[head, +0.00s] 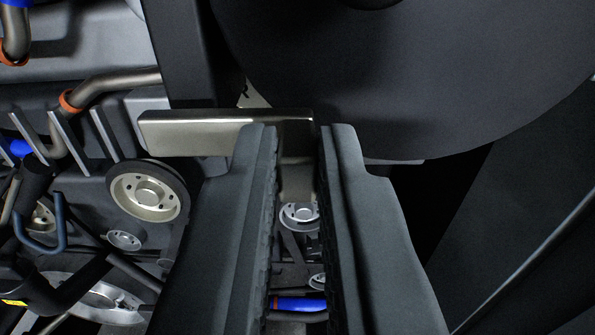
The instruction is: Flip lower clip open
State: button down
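My gripper (300,135) reaches forward from the bottom of the head view, with two dark ribbed fingers apart and a clear gap between them. A bare metal, L-shaped piece that looks like the clip (205,132) lies at the fingertips. Its flat bar runs left from the left fingertip. Its bent end (297,175) shows in the gap between the fingers and points down. The left fingertip covers part of the bar. I cannot tell whether either finger touches the metal.
A large dark round panel (410,75) fills the upper right, close to the right fingertip. Pulleys (147,195), pipes with orange collars (110,83) and a blue bent handle (42,235) crowd the left. A blue-sleeved pipe (298,304) shows below, between the fingers.

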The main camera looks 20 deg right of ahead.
aim_at(279, 147)
jog(key=shift+a+h, duration=0.15)
jog(key=shift+h, duration=0.15)
jog(key=a+m+g+h, duration=0.1)
jog(key=h, duration=0.1)
jog(key=m+g+h, duration=0.1)
jog(key=m+h, duration=0.1)
jog(key=a+m+g+h, duration=0.1)
jog(key=shift+s+a+m+g+h, duration=0.35)
jog(key=shift+s+m+g+h, duration=0.05)
jog(key=a+m+g+h, duration=0.1)
jog(key=g, duration=0.1)
jog(key=a+m+g+h, duration=0.1)
jog(key=m+g+h, duration=0.1)
jog(key=shift+m+h, duration=0.3)
jog(key=shift+w+a+m+g+h, duration=0.35)
jog(key=shift+a+m+g, duration=0.2)
jog(key=shift+m+g, duration=0.9)
jog(key=shift+w+a+m+g+h, duration=0.25)
jog(key=shift+a+m+g+h, duration=0.45)
jog(key=shift+g, duration=1.4)
jog(key=shift+w+a+m+g+h, duration=0.15)
jog(key=shift+w+a+m+g, duration=0.25)
jog(key=shift+m+g, duration=1.1)
jog(key=shift+a+g, duration=0.1)
jog(key=shift+g, duration=0.35)
